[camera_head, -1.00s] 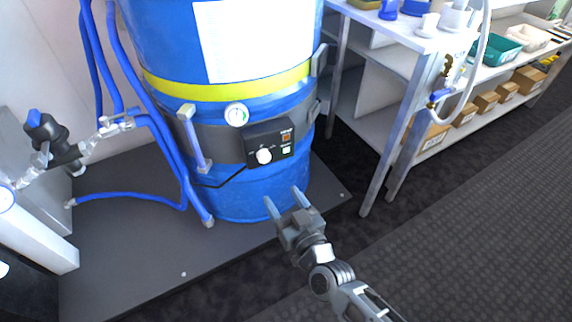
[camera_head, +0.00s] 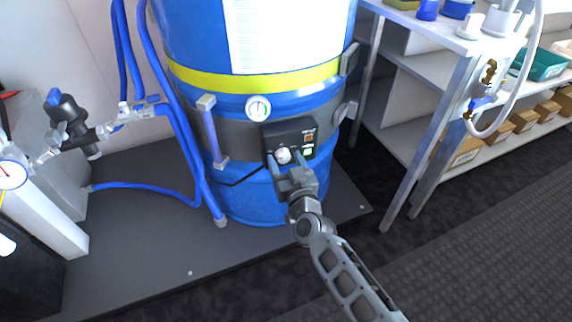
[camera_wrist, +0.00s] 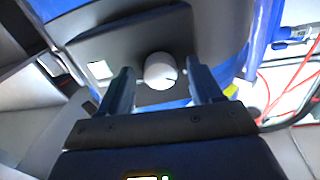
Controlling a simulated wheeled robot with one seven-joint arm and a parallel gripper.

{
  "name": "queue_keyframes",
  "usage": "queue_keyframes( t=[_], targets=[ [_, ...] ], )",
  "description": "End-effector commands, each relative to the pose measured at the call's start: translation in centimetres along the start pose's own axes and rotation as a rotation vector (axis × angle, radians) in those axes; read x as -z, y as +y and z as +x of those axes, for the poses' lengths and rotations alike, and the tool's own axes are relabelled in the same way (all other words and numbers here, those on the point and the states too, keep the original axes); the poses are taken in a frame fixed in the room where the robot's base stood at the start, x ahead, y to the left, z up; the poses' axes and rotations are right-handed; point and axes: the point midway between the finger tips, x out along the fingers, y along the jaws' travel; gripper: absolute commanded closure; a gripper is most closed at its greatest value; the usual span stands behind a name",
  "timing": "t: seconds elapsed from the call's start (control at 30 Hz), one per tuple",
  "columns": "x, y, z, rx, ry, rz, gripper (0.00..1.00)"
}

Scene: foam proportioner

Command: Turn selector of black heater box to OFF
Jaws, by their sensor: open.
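The black heater box (camera_head: 289,139) is fixed to a grey band around the blue drum. Its white round selector knob (camera_head: 284,156) is at the lower left of its face. A small orange display and a pale green switch are at its right. My gripper (camera_head: 284,160) is open at the box, its fingertips close around the knob. In the wrist view the knob (camera_wrist: 160,71) lies between the two spread fingers (camera_wrist: 157,88), with gaps on both sides. I cannot tell which setting the knob points to.
The blue drum (camera_head: 255,198) stands on a dark platform (camera_head: 150,250). Blue hoses (camera_head: 180,135) and a vertical handle (camera_head: 213,135) are left of the box. A metal shelf unit (camera_head: 425,120) stands to the right. The dark floor at right is clear.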

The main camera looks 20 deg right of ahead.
Motion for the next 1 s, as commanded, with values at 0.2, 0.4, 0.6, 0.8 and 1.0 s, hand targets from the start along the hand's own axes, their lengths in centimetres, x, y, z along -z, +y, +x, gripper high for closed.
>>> queue_keyframes(
  t=[0.2, 0.4, 0.6, 0.8, 1.0],
  targets=[
    [-0.03, 0.02, 0.14, 0.000, -0.001, -0.001, 0.35],
    [-0.02, 0.01, 0.12, 0.000, -0.001, -0.001, 0.48],
    [-0.02, 0.01, 0.12, 0.000, -0.001, -0.001, 0.68],
    [-0.03, 0.00, 0.11, 0.000, -0.001, -0.001, 0.87],
    [-0.03, 0.00, 0.11, 0.000, -0.001, 0.005, 0.91]
  ],
)
